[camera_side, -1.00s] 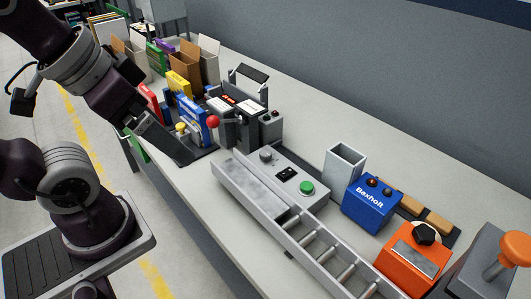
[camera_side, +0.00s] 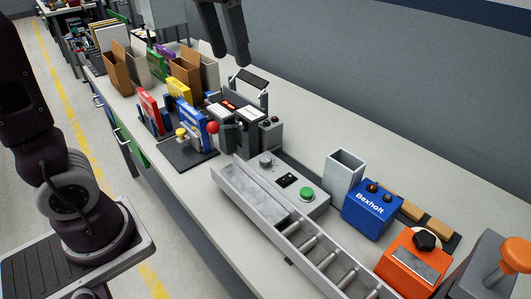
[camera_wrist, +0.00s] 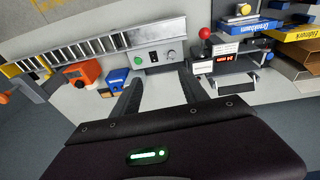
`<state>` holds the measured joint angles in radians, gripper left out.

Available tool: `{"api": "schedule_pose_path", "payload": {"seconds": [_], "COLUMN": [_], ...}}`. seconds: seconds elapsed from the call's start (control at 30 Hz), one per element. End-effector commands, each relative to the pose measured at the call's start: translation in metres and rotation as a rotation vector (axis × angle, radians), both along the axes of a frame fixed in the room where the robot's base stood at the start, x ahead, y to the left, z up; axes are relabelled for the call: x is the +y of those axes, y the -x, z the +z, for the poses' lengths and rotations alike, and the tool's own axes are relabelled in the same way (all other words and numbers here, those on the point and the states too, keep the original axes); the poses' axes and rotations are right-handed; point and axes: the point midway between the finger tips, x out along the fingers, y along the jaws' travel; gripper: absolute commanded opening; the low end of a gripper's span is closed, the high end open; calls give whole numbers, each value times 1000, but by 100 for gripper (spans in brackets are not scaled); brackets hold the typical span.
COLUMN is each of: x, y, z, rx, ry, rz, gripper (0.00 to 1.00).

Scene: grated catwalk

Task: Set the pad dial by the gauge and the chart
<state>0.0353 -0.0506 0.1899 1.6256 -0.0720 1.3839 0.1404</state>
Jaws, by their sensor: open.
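My gripper (camera_side: 231,60) is open and empty, high above the bench behind the dark lever machine; its two fingers (camera_wrist: 161,72) frame the grey control panel in the wrist view. The dark machine (camera_side: 240,135) has a red ball lever, a lit red readout (camera_side: 229,104) and white printed cards. The readout, apparently "24 mm", also shows in the wrist view (camera_wrist: 236,58). The cards' small print is unreadable. A grey knob (camera_side: 265,157) sits on the conveyor's panel, also in the wrist view (camera_wrist: 171,55). An orange box (camera_side: 415,260) carries a black knob (camera_side: 427,239). Which is the pad dial, I cannot tell.
The roller conveyor (camera_side: 300,240) runs along the bench front, with a green button (camera_side: 307,194) on its panel. A blue Bexholt box (camera_side: 371,207), an open grey bin (camera_side: 344,172) and an orange mushroom knob (camera_side: 516,248) stand right. Coloured boxes and cartons crowd the left.

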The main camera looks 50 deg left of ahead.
Motion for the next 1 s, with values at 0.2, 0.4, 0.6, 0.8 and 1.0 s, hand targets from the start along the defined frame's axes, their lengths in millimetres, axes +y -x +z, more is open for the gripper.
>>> {"api": "schedule_pose_path", "payload": {"seconds": [0.2, 0.4, 0.6, 0.8, 1.0], "x": [13, 22, 23, 23, 23], "y": [-57, -97, -100, -99, -100], "z": [-18, -43, -94, -167, -223], "rx": [100, 183, 200, 202, 197], "ry": [-20, -50, -52, -53, -53], "rz": [-3, -19, -23, -21, -21], "gripper": [51, 51, 51, 51, 51]}}
